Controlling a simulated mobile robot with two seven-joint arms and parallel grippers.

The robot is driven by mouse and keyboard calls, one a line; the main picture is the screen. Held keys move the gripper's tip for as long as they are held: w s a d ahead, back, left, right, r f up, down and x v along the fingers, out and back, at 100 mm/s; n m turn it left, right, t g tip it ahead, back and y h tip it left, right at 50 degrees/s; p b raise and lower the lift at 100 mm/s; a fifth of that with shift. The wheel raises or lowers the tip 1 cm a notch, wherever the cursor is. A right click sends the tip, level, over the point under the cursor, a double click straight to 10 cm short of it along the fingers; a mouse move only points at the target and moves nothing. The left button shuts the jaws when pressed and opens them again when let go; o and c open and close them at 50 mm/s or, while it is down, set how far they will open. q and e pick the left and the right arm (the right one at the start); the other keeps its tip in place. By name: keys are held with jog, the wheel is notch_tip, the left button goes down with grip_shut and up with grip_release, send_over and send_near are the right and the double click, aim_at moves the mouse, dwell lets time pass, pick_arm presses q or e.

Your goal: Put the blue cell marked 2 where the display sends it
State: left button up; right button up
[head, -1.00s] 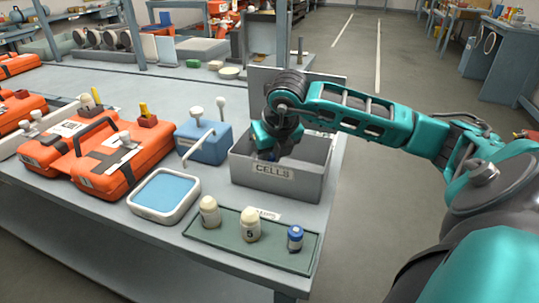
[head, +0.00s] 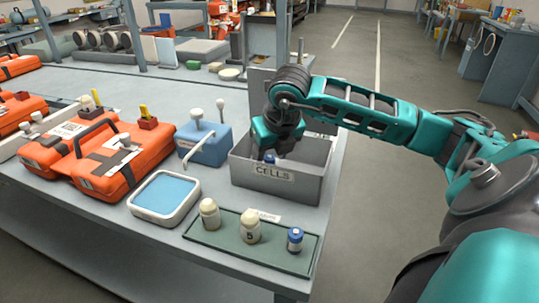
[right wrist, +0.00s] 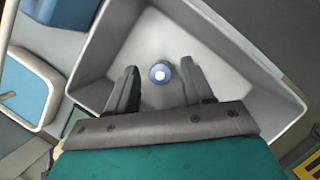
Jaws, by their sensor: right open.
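A blue cell with a pale top (head: 269,158) is inside the grey bin labelled CELLS (head: 276,187); no number on it can be read. In the right wrist view the blue cell (right wrist: 159,73) shows from above, between the two fingers and apart from both. My right gripper (head: 277,146) is over the bin, pointing down. In the right wrist view my right gripper (right wrist: 160,68) is open. Another blue cell (head: 295,239) stands upright on the green mat (head: 220,237); its marking is too small to read. My left gripper is out of view.
Two cream cells (head: 249,226) stand on the mat, one marked 5. A white-framed blue pad (head: 165,194), a blue box (head: 204,145) with white knobs and orange cases (head: 100,165) lie left of the bin. The table's right edge is close to the bin.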

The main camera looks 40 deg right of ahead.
pick_arm(q)
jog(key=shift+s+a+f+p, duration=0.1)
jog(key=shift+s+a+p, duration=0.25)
jog(key=shift+p, duration=0.15)
pick_arm(e)
jog(key=v, duration=1)
jog(key=shift+r, duration=0.25)
jog(key=shift+s, duration=0.1)
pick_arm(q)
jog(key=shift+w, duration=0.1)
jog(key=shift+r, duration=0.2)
pick_arm(e)
jog(key=shift+a, duration=0.1)
